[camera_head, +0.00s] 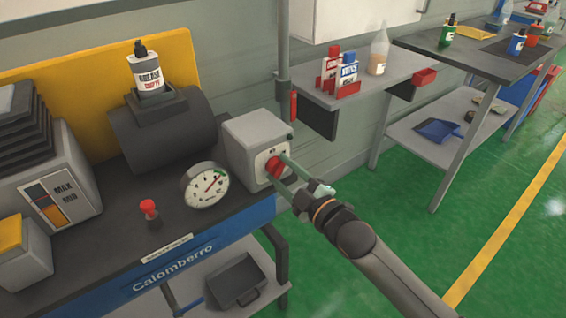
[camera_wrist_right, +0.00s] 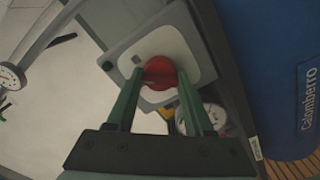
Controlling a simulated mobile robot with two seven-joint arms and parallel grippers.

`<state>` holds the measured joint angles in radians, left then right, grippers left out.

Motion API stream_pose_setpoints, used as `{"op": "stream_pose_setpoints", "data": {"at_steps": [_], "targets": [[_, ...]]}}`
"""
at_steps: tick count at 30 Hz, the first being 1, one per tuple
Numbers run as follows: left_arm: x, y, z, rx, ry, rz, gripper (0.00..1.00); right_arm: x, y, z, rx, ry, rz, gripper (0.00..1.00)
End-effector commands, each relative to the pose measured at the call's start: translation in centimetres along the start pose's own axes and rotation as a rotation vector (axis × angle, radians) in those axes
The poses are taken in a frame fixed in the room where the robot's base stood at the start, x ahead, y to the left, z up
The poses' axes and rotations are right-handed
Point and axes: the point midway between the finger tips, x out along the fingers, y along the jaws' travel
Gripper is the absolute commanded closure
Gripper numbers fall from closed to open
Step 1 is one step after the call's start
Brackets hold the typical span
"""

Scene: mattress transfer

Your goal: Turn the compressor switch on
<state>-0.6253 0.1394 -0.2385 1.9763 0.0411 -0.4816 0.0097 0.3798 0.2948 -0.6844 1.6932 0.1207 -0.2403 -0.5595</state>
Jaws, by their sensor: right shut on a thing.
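The compressor switch is a red knob (camera_head: 274,167) on the front of a grey box (camera_head: 245,138) at the right end of the dark workbench. In the right wrist view the red knob (camera_wrist_right: 160,72) sits on a pale rounded plate, between the two green fingers. My right gripper (camera_head: 283,170) reaches in from the lower right and is shut on the red knob. The knob's exact angle and its lettering are too small to read. My left gripper is in neither view.
A round gauge (camera_head: 205,185) stands just left of the box, and a small red-topped lever (camera_head: 149,208) stands farther left. A dark cylinder (camera_head: 160,128) with a grease bottle (camera_head: 147,70) on it lies behind. Green floor (camera_head: 400,230) is open at the right.

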Motion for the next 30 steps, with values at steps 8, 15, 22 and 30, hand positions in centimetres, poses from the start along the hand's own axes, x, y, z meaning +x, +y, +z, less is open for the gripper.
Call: {"op": "stream_pose_setpoints", "data": {"at_steps": [8, 15, 22, 30], "targets": [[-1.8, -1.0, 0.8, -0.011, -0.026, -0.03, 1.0, 0.0, 0.2, -0.1, 0.219, -0.003, -0.001, 1.0], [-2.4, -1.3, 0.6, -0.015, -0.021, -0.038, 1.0, 0.0, 0.1, 0.0, 0.336, -0.003, -0.001, 1.0], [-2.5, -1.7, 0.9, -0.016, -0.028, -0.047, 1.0, 0.0, 0.0, 0.1, 0.386, -0.003, 0.0, 1.0], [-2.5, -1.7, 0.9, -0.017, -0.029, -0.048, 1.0, 0.0, -0.1, 0.1, 0.398, -0.002, 0.0, 1.0]]}}
